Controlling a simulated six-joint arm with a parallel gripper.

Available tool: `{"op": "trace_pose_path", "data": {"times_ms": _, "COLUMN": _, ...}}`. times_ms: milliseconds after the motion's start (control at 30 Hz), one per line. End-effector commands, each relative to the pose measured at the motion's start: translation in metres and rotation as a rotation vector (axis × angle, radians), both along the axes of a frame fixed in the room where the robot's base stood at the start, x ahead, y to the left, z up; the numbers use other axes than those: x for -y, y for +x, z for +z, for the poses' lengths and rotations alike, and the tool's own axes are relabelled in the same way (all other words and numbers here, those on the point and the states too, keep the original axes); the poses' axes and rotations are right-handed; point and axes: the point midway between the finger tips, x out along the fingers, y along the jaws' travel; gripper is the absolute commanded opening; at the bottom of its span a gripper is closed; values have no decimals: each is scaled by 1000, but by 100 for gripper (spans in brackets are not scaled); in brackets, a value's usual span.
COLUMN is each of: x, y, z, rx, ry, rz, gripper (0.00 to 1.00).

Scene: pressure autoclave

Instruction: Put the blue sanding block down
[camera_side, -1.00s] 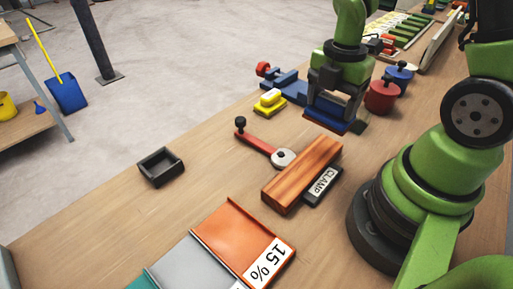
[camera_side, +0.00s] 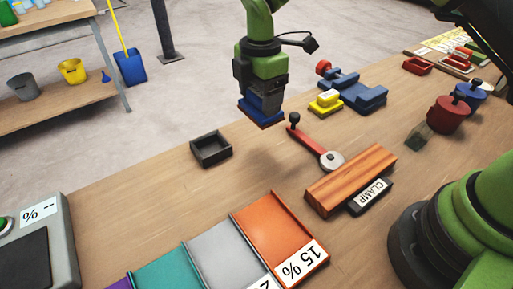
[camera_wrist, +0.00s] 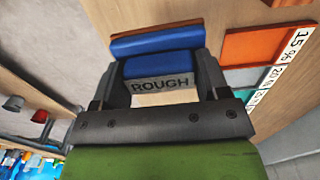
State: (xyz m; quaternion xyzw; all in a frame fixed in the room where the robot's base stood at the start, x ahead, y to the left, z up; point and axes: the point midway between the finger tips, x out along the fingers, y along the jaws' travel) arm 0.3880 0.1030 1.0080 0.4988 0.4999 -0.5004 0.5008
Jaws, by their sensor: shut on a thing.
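The blue sanding block (camera_side: 261,112) has an orange-brown underside. My gripper (camera_side: 262,98) is shut on it and holds it above the bench, behind and to the right of the small black tray (camera_side: 228,153). In the wrist view the block (camera_wrist: 158,45) sits between the two fingers of my gripper (camera_wrist: 160,75), and its grey face reads "ROUGH". The black tray looks empty.
A yellow block (camera_side: 326,102) and a blue fixture (camera_side: 352,90) stand right of my gripper. A red pot (camera_side: 448,113) stands farther right. Orange, grey and teal panels (camera_side: 275,228) lie in front. Bare bench surrounds the black tray.

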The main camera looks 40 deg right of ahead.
Motion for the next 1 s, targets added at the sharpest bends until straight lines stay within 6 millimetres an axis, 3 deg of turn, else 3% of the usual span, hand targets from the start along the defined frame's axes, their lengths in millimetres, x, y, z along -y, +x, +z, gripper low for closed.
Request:
{"op": "trace_pose_path", "data": {"times_ms": 133, "x": -8, "y": 2, "z": -14, "rx": -4, "ry": 0, "rz": -2, "gripper": 34}}
{"op": "trace_pose_path", "data": {"times_ms": 300, "x": -7, "y": 2, "z": -47, "rx": -4, "ry": 0, "rz": -3, "gripper": 34}}
{"op": "trace_pose_path", "data": {"times_ms": 700, "x": -7, "y": 2, "z": -97, "rx": -1, "ry": 2, "rz": -2, "gripper": 34}}
{"op": "trace_pose_path", "data": {"times_ms": 1000, "x": -7, "y": 2, "z": -100, "rx": 3, "ry": 3, "rz": -1, "gripper": 34}}
